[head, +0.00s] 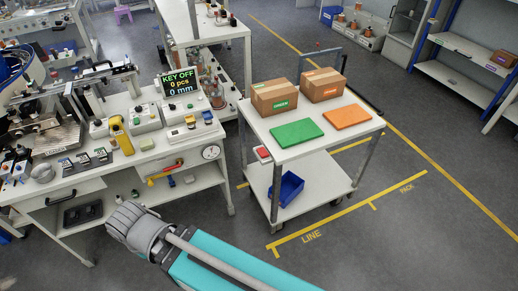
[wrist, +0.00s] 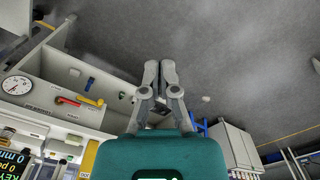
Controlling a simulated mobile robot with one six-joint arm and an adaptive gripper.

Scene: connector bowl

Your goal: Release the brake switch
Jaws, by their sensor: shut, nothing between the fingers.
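My gripper (wrist: 160,72) is in the wrist view, its fingertips together and nothing held between them. It is in the air, apart from the bench. In the head view my arm reaches in from the bottom; the fingers cannot be made out there. The workbench (head: 55,191) stands at the left. Which of these, if any, is the brake switch cannot be told at this size. A display (head: 180,80) reads KEY OFF, 0 pcs, 0 mm.
A white trolley (head: 262,128) right of the bench holds two cartons, a green mat (head: 297,134) and an orange mat (head: 346,117). A round gauge (head: 210,152) is on the bench's front. Yellow-lined floor (head: 420,225) at the right is clear.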

